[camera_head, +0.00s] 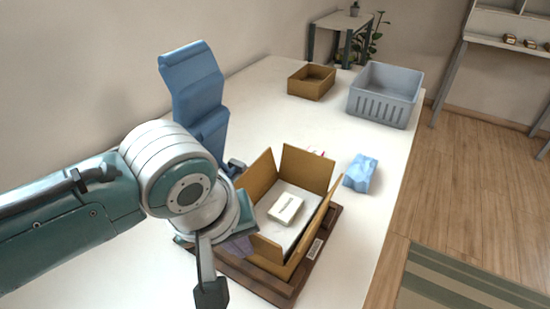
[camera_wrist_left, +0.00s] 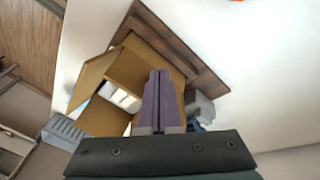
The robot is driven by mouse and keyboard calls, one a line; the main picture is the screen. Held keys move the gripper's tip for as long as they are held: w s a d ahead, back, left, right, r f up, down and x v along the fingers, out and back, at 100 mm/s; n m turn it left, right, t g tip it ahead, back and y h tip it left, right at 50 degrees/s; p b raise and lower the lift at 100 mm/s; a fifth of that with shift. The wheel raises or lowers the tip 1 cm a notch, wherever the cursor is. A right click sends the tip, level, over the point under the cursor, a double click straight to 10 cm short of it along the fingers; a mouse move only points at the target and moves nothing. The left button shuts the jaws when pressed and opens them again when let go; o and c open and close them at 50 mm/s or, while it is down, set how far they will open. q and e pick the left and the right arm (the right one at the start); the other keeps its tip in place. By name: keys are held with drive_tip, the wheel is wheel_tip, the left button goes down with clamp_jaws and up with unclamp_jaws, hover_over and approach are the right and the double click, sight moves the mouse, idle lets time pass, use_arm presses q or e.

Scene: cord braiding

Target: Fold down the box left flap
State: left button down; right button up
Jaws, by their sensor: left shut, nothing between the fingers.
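An open brown cardboard box (camera_head: 284,262) stands on a dark wooden tray (camera_head: 262,288). Its left flap (camera_head: 258,177) stands up, partly hidden behind my left wrist; the far flap (camera_head: 308,169) and the right flap (camera_head: 318,226) are also raised. A small white packet (camera_head: 285,209) lies on white material inside. My left gripper (camera_head: 240,246) is at the box's left side, largely hidden by my wrist. In the left wrist view its purple fingers (camera_wrist_left: 158,75) are together and empty, in front of the box (camera_wrist_left: 128,70); contact cannot be told. My right gripper is out of view.
A blue crumpled item (camera_head: 361,173) lies right of the box. A grey basket (camera_head: 385,94) and a small brown open box (camera_head: 311,82) stand farther back. A tall blue object (camera_head: 194,90) rises behind my left wrist. The white table (camera_head: 275,125) is clear between them.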

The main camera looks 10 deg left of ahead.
use_arm(q)
drive_tip(key=shift+w, duration=0.15)
drive_tip(key=shift+w+d+r, duration=0.25)
drive_tip(key=shift+w+r, duration=0.05)
drive_tip(key=shift+w, duration=0.25)
drive_tip(key=shift+w+d+f+b, duration=0.1)
drive_tip(key=shift+w+d+b, duration=0.05)
drive_tip(key=shift+w+b, duration=0.2)
drive_tip(key=shift+w+d, duration=0.15)
drive_tip(key=shift+w, duration=0.25)
